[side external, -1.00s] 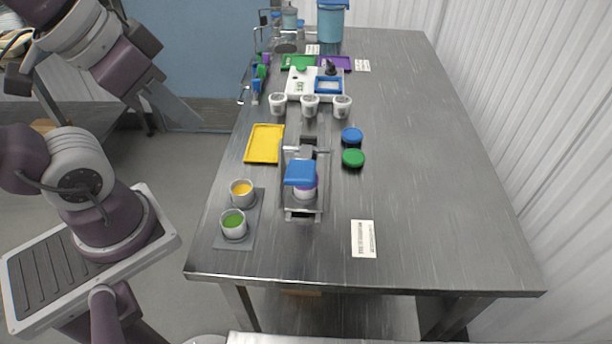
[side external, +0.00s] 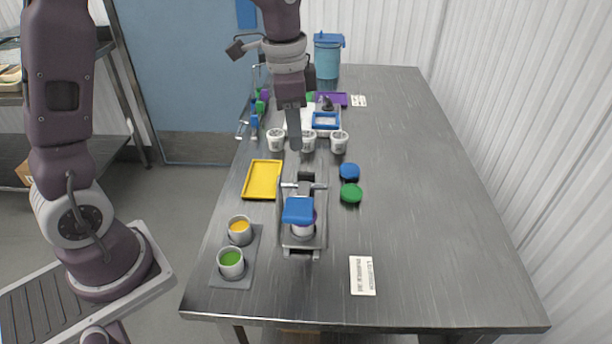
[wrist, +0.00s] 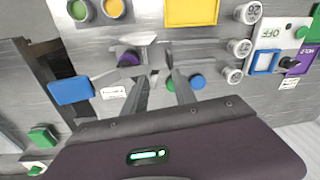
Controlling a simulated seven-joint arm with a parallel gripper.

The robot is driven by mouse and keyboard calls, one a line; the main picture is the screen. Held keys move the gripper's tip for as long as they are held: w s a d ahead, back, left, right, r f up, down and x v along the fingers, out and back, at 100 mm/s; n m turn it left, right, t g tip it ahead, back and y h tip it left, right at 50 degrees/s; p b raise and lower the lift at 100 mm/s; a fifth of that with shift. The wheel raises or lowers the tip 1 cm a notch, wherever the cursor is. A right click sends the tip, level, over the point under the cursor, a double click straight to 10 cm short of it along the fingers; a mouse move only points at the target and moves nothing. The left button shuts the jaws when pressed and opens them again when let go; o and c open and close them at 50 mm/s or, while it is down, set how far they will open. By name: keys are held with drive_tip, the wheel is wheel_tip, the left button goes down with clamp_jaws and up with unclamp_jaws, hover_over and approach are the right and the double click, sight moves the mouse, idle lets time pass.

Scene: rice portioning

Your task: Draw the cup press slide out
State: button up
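The cup press (side external: 284,225) is a grey metal frame on the near middle of the table. A blue block (side external: 298,209) sits at its top, above a white cup with purple (side external: 304,228). A metal cross handle (side external: 303,186) is at its far end. In the wrist view the press (wrist: 133,40) lies ahead of the fingers, with the blue block (wrist: 70,90) at left. My gripper (side external: 296,146) points down over the table beyond the press, near the white cups. In the wrist view a gap shows between its fingers (wrist: 161,80); nothing is visibly held.
White cups (side external: 339,143) stand behind the press. A yellow tray (side external: 262,180) and pots of orange (side external: 240,228) and green (side external: 231,262) are at left. Blue (side external: 349,172) and green (side external: 351,193) lids lie right. A label card (side external: 362,275) lies near front. The table's right side is clear.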

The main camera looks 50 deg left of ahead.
drive_tip(key=m+g, duration=0.1)
drive_tip(key=m, duration=0.1)
hover_over(306, 172)
wheel_tip(306, 172, down, 7)
drive_tip(key=shift+d+f, duration=0.1)
wheel_tip(306, 172, down, 7)
drive_tip(key=shift+r, duration=0.15)
clamp_jaws()
drive_tip(key=shift+r, duration=0.1)
idle(0.7)
